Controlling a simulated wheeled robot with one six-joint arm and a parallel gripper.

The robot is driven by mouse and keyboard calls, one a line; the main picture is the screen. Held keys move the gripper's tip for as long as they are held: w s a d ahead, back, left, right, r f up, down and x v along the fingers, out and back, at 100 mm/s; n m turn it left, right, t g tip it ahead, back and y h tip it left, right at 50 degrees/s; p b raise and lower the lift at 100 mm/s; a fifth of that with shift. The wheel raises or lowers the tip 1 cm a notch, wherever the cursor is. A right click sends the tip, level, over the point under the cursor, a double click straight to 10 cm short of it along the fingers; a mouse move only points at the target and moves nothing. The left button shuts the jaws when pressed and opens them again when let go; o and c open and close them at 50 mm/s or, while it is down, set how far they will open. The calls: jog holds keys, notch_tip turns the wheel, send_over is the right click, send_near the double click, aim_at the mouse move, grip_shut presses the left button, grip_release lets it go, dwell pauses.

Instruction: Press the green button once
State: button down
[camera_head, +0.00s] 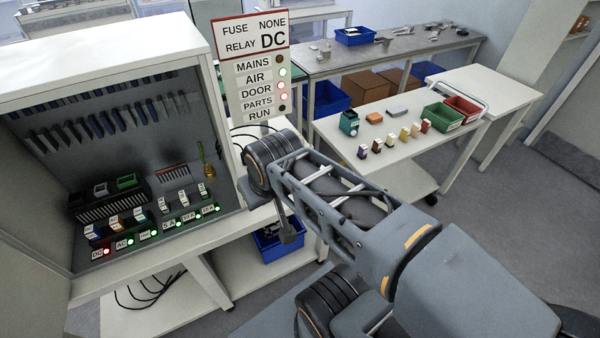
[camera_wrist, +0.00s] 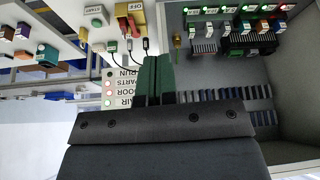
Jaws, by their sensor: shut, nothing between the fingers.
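A pale box labelled START (camera_wrist: 92,12) shows at the top of the wrist view, which is upside down. A small round greenish button (camera_wrist: 97,22) sits on it. A yellow box labelled OFF (camera_wrist: 136,14) with a red part stands beside it. My gripper (camera_wrist: 158,60) shows as two dark green fingers closed together with nothing between them. The fingertips are apart from the START box, below and to its right in the wrist view. In the head view my arm hides the area where these boxes stand.
An open cabinet (camera_head: 110,35) with fuses, relays and lit lamps stands at left. A sign panel (camera_head: 262,70) stands at its right edge. A white cart (camera_head: 395,150) holds small coloured parts, with green (camera_head: 444,117) and red bins. A grey bench (camera_head: 385,55) is behind.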

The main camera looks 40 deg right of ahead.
jog(key=w+d+f+n+t+h+p, duration=0.2)
jog(key=w+d+n+t+h+p, duration=0.15)
jog(key=w+d, duration=1.55)
jog(key=w+d+f+n+y, duration=0.2)
jog(key=d+f+n, duration=0.1)
jog(key=f, duration=0.5)
jog(key=w+d+f+n+y, duration=0.2)
jog(key=w+d+f+n, duration=0.1)
jog(key=f, duration=0.5)
jog(key=shift+w+d+f+t+p, duration=0.15)
jog(key=shift+w+d+t+p, duration=0.1)
jog(key=shift+d+t+p, duration=0.15)
jog(key=shift+n, duration=0.25)
notch_tip(320, 180, down, 8)
jog(key=b, duration=0.7)
jog(key=shift+f+b, duration=0.4)
jog(key=shift+b, duration=0.15)
jog(key=shift+f, duration=0.15)
